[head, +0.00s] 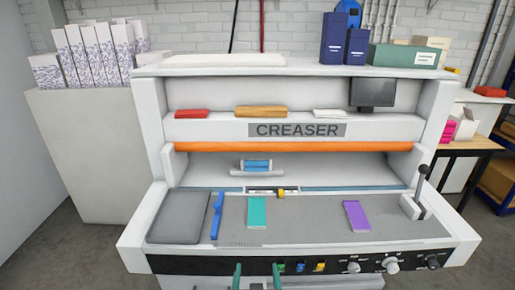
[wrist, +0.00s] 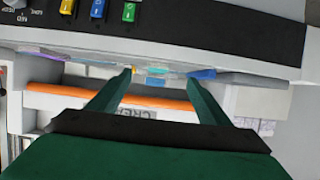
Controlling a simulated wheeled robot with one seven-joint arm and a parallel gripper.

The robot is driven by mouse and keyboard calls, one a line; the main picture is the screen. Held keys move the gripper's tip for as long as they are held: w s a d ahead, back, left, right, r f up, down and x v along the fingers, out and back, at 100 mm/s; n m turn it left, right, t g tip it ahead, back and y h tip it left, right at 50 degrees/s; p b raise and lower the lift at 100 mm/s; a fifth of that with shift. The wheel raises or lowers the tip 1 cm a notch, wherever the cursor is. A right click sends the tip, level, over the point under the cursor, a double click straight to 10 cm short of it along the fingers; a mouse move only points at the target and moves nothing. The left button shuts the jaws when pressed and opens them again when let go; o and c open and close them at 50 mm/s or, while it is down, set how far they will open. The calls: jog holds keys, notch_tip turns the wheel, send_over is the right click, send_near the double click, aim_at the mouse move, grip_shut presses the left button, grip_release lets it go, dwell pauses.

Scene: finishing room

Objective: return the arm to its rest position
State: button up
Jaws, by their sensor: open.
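My gripper (head: 254,270) shows at the bottom edge of the head view, its two green fingers pointing up in front of the creaser's control panel. In the wrist view my gripper (wrist: 150,76) has its fingers spread wide with nothing between them. The creaser (head: 297,130) stands in front of me, with an orange bar across it. The fingers look apart from the machine. The rest of my arm is out of view in the head view.
On the creaser's bed lie a grey pad (head: 180,217), a blue tool (head: 217,215), a teal card (head: 257,212) and a purple card (head: 356,215). A lever (head: 421,186) stands at the right. Knobs (head: 391,265) and coloured switches (head: 300,267) line the front panel.

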jog(key=s+f, duration=1.1)
jog(key=s, duration=0.5)
jog(key=s+r+t, duration=0.1)
jog(key=s+r, duration=0.1)
jog(key=s, duration=1.8)
jog(key=shift+t, duration=0.4)
